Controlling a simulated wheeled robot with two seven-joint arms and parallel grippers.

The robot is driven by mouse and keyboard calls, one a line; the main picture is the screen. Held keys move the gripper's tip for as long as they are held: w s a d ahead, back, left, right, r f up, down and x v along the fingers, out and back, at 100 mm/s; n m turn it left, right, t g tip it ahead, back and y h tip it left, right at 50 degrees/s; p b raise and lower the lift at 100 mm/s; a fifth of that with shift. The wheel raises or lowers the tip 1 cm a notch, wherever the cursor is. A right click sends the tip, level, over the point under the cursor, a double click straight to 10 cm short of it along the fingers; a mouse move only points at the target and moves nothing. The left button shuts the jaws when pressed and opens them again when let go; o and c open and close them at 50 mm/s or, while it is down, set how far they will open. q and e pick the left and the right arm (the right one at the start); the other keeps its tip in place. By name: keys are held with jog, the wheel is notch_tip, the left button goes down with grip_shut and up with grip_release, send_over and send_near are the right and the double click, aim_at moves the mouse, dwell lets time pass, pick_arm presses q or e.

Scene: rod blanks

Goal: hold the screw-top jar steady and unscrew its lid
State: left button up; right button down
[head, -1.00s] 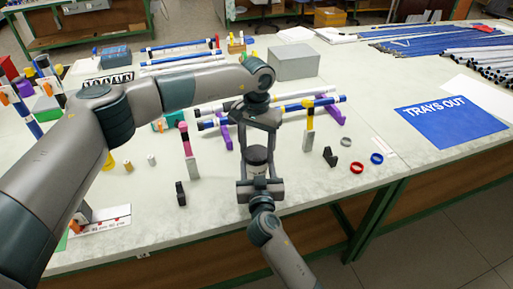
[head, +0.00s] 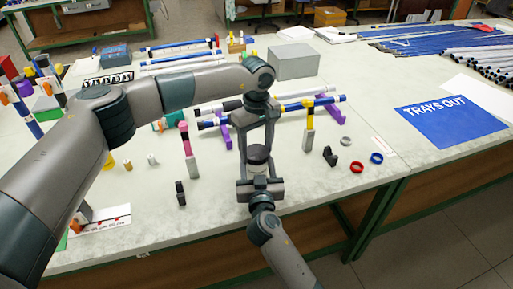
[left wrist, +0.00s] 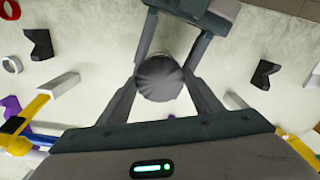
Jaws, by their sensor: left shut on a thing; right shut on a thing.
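The screw-top jar (head: 258,168) is upright in the middle of the bench, its pale body mostly hidden by my right gripper. Its dark ribbed lid (head: 258,154) is on top; the lid also shows from above in the left wrist view (left wrist: 159,78). My left gripper (head: 258,147) points down from above, its two fingers shut on opposite sides of the lid. My right gripper (head: 259,176) reaches in from the near side, below the left one, and is shut on the jar body. I cannot tell whether the jar touches the bench.
Small black blocks (head: 180,194) (head: 330,157) stand left and right of the jar. A red ring (head: 357,167), a blue ring (head: 376,158) and a grey ring lie at right. Rods on purple supports (head: 225,137) lie behind. A grey box (head: 294,61) stands farther back.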

pick_arm(q)
jog(key=n, duration=2.4)
jog(key=shift+r, duration=0.1)
jog(key=n, duration=0.8)
jog(key=shift+n, duration=0.4)
jog(key=n, duration=0.4)
jog(key=shift+n, duration=0.3)
jog(key=n, duration=0.4)
jog(key=shift+w+n, duration=0.1)
jog(key=shift+n, duration=0.2)
